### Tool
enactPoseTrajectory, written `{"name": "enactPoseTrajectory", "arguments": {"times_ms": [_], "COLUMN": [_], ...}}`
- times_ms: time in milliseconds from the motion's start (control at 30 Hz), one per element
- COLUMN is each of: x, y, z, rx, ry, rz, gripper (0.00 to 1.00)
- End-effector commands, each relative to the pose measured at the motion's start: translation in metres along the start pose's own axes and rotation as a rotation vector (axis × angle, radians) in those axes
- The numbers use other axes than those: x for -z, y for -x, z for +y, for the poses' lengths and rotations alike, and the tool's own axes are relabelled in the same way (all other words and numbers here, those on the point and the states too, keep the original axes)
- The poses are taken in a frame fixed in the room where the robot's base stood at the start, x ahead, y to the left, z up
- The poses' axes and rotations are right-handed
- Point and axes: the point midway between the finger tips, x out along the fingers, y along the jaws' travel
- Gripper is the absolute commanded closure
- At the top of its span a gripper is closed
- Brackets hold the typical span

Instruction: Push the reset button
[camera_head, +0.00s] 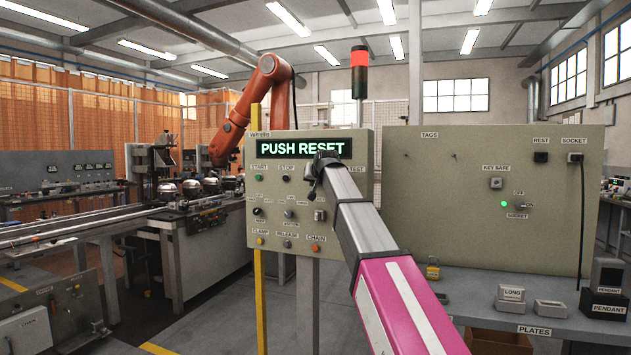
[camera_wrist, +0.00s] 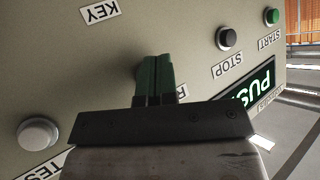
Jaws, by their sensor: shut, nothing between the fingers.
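The grey-green control panel (camera_head: 268,225) has a lit display (camera_head: 300,148) reading "PUSH RESET". My gripper (camera_head: 316,180) is in front of its upper button row, right of the STOP button (camera_head: 286,179). In the wrist view, which is upside down, my gripper (camera_wrist: 155,65) has its dark green fingers together with nothing between them. They point at the panel beside a partly covered label (camera_wrist: 181,92) starting with R. The reset button is not clearly visible; the fingers cover that spot. I cannot tell whether the fingertips touch anything.
In the wrist view, the STOP button (camera_wrist: 228,38), green START button (camera_wrist: 272,16) and pale TEST button (camera_wrist: 38,134) surround the fingers. A red-topped signal tower (camera_head: 360,72) stands above the panel. A tag board (camera_head: 450,215) and shelf (camera_head: 465,300) are at right.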

Motion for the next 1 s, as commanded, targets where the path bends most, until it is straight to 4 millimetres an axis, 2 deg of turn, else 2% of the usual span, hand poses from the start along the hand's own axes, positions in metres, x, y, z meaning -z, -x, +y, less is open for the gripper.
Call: {"name": "enactPoseTrajectory", "arguments": {"times_ms": [433,1000], "x": [0.001,-0.008], "y": [-0.002,0.012], "z": [0.001,-0.009], "rx": [0.000,0.000], "ry": [0.000,0.000], "rz": [0.000,0.000], "gripper": [1.00,1.00]}}
